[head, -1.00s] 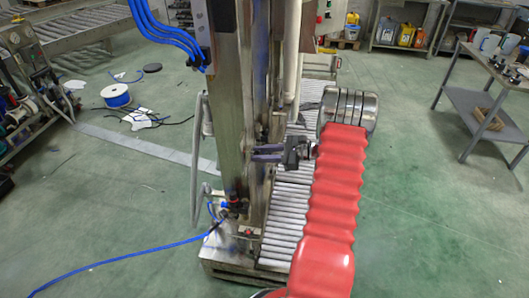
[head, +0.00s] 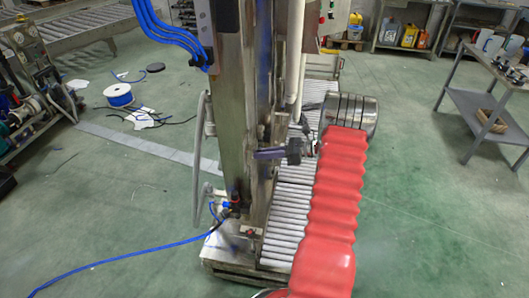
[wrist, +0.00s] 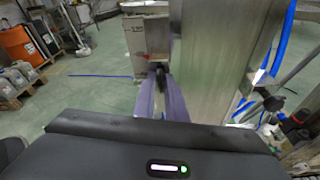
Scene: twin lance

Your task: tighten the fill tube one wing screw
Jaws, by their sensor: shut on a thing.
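My gripper (head: 268,153) reaches left from the end of my red-sleeved arm to the tall steel column of the filling machine (head: 232,110). In the wrist view, its two purple fingers (wrist: 161,80) point ahead, close together, shut on a small dark part, which I take as the wing screw (wrist: 157,68). Most of the screw is hidden between the fingertips, so its wings and angle cannot be told. A steel block (wrist: 157,35) sits just beyond the fingertips. The wide steel face of the column (wrist: 215,60) stands close on the right.
A roller conveyor (head: 290,215) runs beside the column's base. Blue hoses (head: 160,25) hang at its upper left, and a blue hose (head: 110,257) lies on the floor. A grey table (head: 480,100) stands at the right. The green floor between is clear.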

